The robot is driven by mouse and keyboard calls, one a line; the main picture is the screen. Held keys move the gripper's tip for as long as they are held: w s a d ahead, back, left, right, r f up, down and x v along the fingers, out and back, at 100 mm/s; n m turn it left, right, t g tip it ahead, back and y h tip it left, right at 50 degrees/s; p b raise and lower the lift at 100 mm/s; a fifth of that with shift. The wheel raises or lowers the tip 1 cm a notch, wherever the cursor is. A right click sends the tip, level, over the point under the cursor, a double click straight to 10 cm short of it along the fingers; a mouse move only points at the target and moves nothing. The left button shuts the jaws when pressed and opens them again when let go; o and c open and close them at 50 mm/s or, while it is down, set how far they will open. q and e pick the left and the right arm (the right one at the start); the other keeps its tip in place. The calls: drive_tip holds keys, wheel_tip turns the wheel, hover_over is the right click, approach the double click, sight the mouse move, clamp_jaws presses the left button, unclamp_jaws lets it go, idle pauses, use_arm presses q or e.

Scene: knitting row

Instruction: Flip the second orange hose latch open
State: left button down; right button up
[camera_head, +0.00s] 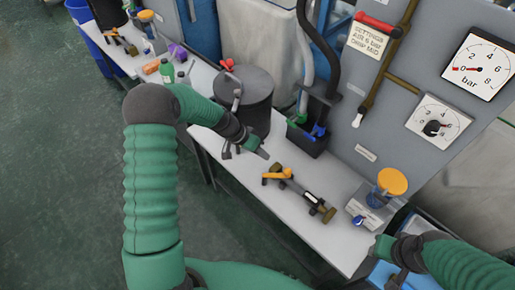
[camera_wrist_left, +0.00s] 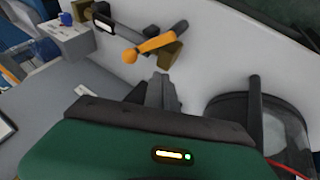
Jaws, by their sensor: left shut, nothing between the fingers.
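An orange latch lever (camera_head: 278,174) sits on a dark hose fitting with brass-coloured ends (camera_head: 318,205), lying on the white bench. A similar orange-levered fitting (camera_head: 115,34) lies at the far end of the bench. My left gripper (camera_head: 262,153) is shut and empty, a little up and left of the near lever, apart from it. Its fingertips (camera_wrist_left: 162,78) show just below the lever. My right gripper (camera_head: 380,247) is low at the right; its fingers are unclear.
A dark round pot (camera_head: 248,98) stands behind my left gripper. A black holder (camera_head: 306,136) with green and blue handles is by the grey panel. A block with an orange disc (camera_head: 392,182) stands right of the fitting. The bench front is mostly clear.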

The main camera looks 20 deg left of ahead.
use_arm(q)
drive_tip(key=d+f+m, duration=0.1)
drive_tip(key=d+f, duration=0.1)
drive_tip(key=d, duration=0.4)
drive_tip(key=shift+f, duration=0.2)
use_arm(e)
drive_tip(key=shift+s+d, duration=0.2)
drive_tip(key=shift+d, duration=0.75)
use_arm(q)
drive_tip(key=shift+s+f+g, duration=0.1)
drive_tip(key=shift+s+g, duration=0.05)
drive_tip(key=shift+g, duration=0.25)
use_arm(e)
drive_tip(key=shift+s+f, duration=0.1)
drive_tip(key=shift+f, duration=0.05)
